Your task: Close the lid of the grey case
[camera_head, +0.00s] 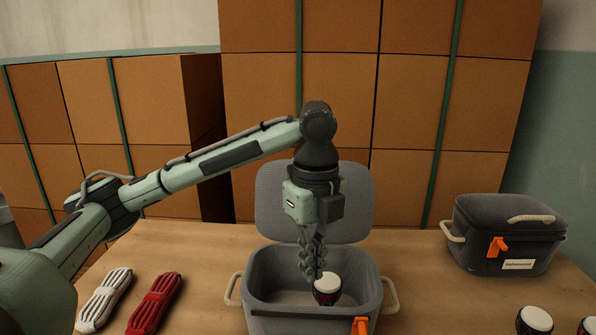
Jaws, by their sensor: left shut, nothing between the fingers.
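The grey case (264,285) stands open on the wooden table at the front middle. Its lid (273,205) is upright at the back, behind my left gripper. A small goblet drum (327,289) with a white head and dark red body is inside the case. My left gripper (314,276) points down into the case, shut, with its fingertips just left of the drum. I cannot tell if the fingertips touch the drum. An orange latch (360,326) shows at the case's front. My right gripper is not in view.
A closed dark case (500,240) with an orange latch stands at the right on the table (430,285). White (104,298) and red (155,302) rope bundles lie at the left. Two more drums (534,322) (587,328) stand at the front right. Stacked boxes (415,90) rise behind.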

